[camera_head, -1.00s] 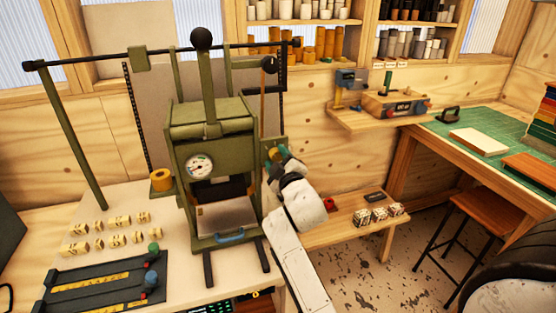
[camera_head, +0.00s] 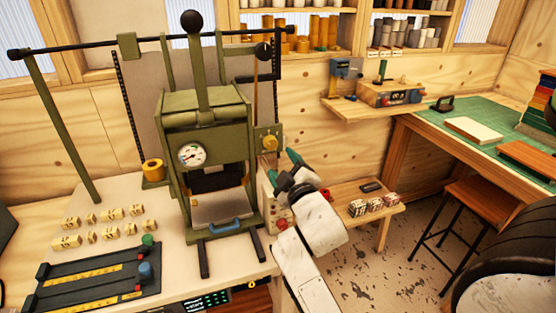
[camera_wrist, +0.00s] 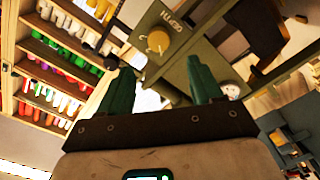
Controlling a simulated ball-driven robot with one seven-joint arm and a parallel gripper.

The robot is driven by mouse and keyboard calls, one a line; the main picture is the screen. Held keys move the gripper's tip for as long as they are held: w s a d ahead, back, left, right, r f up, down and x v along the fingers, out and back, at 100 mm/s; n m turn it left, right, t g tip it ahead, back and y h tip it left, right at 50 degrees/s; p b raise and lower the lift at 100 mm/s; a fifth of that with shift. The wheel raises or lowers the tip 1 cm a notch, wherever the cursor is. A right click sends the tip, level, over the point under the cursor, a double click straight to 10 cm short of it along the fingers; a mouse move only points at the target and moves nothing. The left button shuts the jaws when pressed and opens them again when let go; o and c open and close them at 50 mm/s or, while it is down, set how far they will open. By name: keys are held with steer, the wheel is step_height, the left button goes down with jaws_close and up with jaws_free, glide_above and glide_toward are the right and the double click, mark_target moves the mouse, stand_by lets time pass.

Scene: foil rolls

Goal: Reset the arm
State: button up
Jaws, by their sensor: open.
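My gripper (camera_head: 287,168) is open and empty, with two green fingers, just right of the green foil press (camera_head: 207,140). My white arm rises from the lower middle of the head view.
A shelf of foil rolls (camera_head: 300,40) is on the back wall. A small wall ledge (camera_head: 345,112) and low bench (camera_head: 345,205) lie to the right. A green-topped table (camera_head: 440,128) and brown stool (camera_head: 482,195) stand farther right. Small blocks (camera_head: 100,225) lie left of the press.

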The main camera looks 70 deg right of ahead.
steer(key=shift+v, duration=0.8)
steer(key=a+f+m+g+y, duration=0.1)
steer(key=a+f+g+y, duration=0.3)
steer(key=a+f+y, duration=0.75)
steer(key=s+a+f+g+y, duration=0.2)
steer(key=s+a+f+g, duration=0.4)
steer(key=s+a+f, duration=0.4)
steer(key=a+f, duration=0.5)
steer(key=shift+s+f+g, duration=0.25)
steer(key=shift+g, duration=0.05)
steer(key=shift+a, duration=0.1)
